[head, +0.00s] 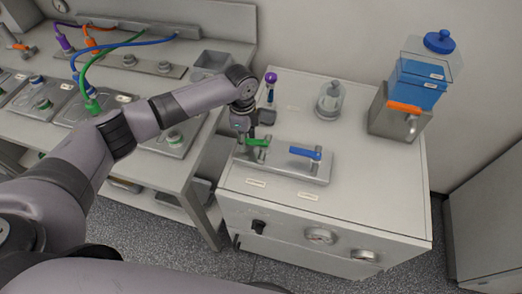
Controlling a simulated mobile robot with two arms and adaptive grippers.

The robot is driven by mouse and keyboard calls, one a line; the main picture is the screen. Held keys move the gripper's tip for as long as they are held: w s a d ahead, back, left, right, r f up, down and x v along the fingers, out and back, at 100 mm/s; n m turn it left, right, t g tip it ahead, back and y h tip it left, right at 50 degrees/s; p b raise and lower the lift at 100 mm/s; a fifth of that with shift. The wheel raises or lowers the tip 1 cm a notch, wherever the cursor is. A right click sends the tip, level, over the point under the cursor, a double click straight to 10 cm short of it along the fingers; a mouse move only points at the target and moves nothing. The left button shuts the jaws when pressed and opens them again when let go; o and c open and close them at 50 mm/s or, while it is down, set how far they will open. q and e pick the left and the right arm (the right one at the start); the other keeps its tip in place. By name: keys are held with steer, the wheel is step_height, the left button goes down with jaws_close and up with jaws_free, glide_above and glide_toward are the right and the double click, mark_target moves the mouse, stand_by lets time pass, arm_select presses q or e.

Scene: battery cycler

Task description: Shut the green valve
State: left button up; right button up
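The green valve (258,142) has a lever handle on a grey metal plate (285,167) on top of the white cabinet. Its handle lies roughly crosswise, pointing left to right. My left gripper (246,136) is over the left end of the green handle, at or very close to it. Its fingers are small and partly hidden by the wrist, so I cannot tell whether they are closed on the handle. My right gripper is not in view; only arm parts show at the bottom.
A blue-handled valve (305,153) stands on the same plate, just right of the green one.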

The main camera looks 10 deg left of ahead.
arm_select(q)
steer(key=shift+c, duration=0.2)
steer(key=c, duration=0.3)
steer(key=shift+w, duration=0.2)
steer(key=shift+o, duration=0.3)
steer(key=shift+o, duration=0.9)
step_height(320, 180, up, 8)
steer(key=p, duration=0.8)
steer(key=shift+w, duration=0.15)
